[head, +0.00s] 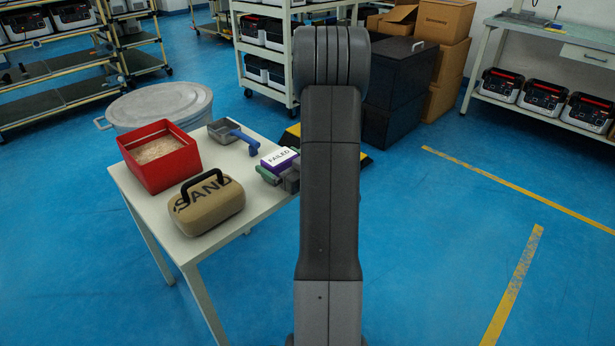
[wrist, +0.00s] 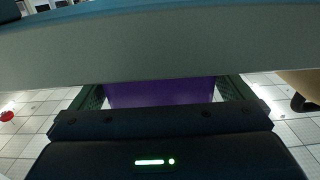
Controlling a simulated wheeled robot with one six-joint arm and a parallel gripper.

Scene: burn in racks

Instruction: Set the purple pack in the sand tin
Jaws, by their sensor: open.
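The purple pack (head: 279,158), with a white FAILED label, is at the right end of the white table, partly hidden by my arm. The red sand tin (head: 178,173), square and open-topped, stands at the left of the table with pale sand (head: 155,149) inside. In the wrist view, the purple pack (wrist: 160,95) shows between the two dark green fingers of my gripper (wrist: 162,92). The jaws are open, one finger on each side of the pack. I cannot tell whether they touch it. In the head view the gripper is mostly hidden behind my arm.
A tan SAND bag (head: 208,205) with a black handle lies in front of the tin. A grey scoop with a blue handle (head: 244,139) lies behind, between tin and pack. A grey lidded drum (head: 165,103) stands behind the table. A pale band (wrist: 150,50) crosses the wrist view.

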